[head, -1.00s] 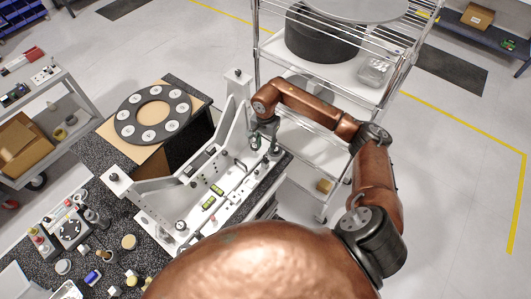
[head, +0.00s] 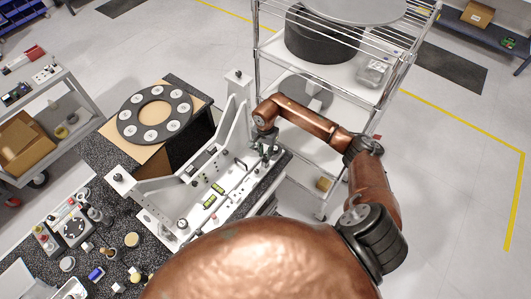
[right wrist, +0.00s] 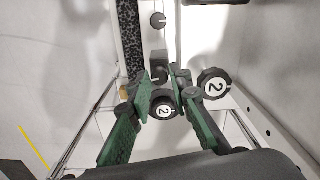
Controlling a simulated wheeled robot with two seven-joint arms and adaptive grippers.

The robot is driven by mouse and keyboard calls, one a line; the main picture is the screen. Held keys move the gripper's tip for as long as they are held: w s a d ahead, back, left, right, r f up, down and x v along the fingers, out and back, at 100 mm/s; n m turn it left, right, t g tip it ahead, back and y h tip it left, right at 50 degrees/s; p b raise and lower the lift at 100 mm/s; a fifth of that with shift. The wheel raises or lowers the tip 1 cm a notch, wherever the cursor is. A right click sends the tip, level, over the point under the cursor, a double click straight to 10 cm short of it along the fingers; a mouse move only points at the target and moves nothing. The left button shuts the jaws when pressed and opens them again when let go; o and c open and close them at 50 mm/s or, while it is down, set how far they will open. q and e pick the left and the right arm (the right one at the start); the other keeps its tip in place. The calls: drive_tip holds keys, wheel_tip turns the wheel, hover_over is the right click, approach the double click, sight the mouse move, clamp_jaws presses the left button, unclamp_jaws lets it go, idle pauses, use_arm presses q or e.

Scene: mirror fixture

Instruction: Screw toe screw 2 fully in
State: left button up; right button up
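The white mirror fixture (head: 207,206) stands on a dark speckled table. My right gripper (head: 267,150) is at the fixture's right end. In the right wrist view its two green fingers (right wrist: 162,82) point away from the camera, with a small black knob marked 2 (right wrist: 165,108) between them. The fingers are close to both sides of this knob; whether they press on it I cannot tell. A larger black knob also marked 2 (right wrist: 214,84) sits just right of the right finger, outside the grip. My left gripper is not in view.
A plain black knob (right wrist: 158,20) and a dark block (right wrist: 158,68) lie beyond the fingertips. A wire rack cart (head: 335,92) stands close behind my right arm. A dark ring with pale discs (head: 122,127) lies left of the fixture; small parts crowd the table's lower left.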

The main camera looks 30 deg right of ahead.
clamp_jaws()
